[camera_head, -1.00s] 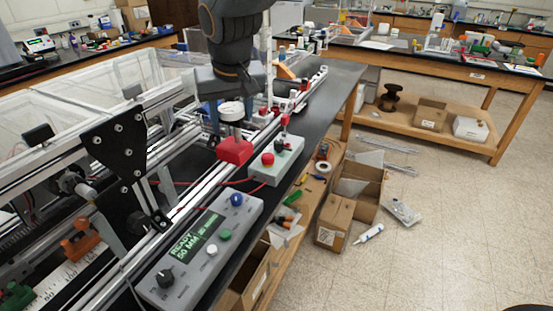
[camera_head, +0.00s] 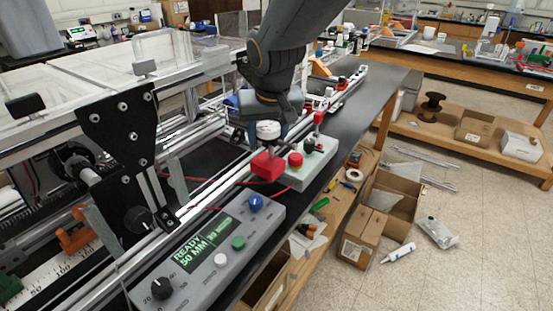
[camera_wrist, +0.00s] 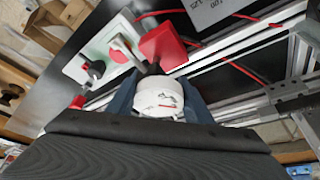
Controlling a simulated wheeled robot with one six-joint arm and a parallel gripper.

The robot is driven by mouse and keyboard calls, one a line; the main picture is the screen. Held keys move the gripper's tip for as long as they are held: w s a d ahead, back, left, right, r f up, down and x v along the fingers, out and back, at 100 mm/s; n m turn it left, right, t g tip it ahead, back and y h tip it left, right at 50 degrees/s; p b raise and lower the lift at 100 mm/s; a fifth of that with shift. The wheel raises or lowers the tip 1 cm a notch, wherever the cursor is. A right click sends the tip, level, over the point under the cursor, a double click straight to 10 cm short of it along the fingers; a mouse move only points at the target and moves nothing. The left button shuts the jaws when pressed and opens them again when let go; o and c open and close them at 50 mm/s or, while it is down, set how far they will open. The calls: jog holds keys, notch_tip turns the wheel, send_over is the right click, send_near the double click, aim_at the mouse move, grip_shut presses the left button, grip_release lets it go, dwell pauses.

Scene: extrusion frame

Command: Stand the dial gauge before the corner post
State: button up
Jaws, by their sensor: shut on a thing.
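The dial gauge has a round white dial (camera_head: 268,130) on a red block base (camera_head: 267,166). It is upright beside the pale green button box, left of its red button. My gripper (camera_head: 268,120) is shut on the gauge at the dial end, from above. In the wrist view, the white dial housing (camera_wrist: 158,98) sits between my blue-grey fingers, with the red base (camera_wrist: 163,46) beyond. Whether the base touches a surface cannot be told. Several aluminium uprights and rails stand in the frame; which one is the corner post is not clear.
The green button box (camera_head: 310,165) is close on the right of the gauge. A grey control panel (camera_head: 215,250) reading "READY 50 MM" lies nearer. A black bolted plate (camera_head: 122,130) stands left. Red wires run near the gauge. The dark bench strip (camera_head: 365,85) beyond is largely clear.

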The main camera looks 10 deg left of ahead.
aim_at(267, 157)
jog(key=shift+f+p, duration=0.55)
jog(key=shift+f, duration=2.5)
jog(key=shift+f, duration=0.1)
jog(key=o, duration=1.5)
jog(key=shift+o, duration=0.2)
jog(key=shift+s+r, duration=0.1)
jog(key=shift+r, duration=0.25)
jog(key=b+v, duration=0.2)
jog(key=v, duration=0.9)
jog(key=shift+s+d+r, duration=0.1)
jog(key=shift+s+r, duration=0.1)
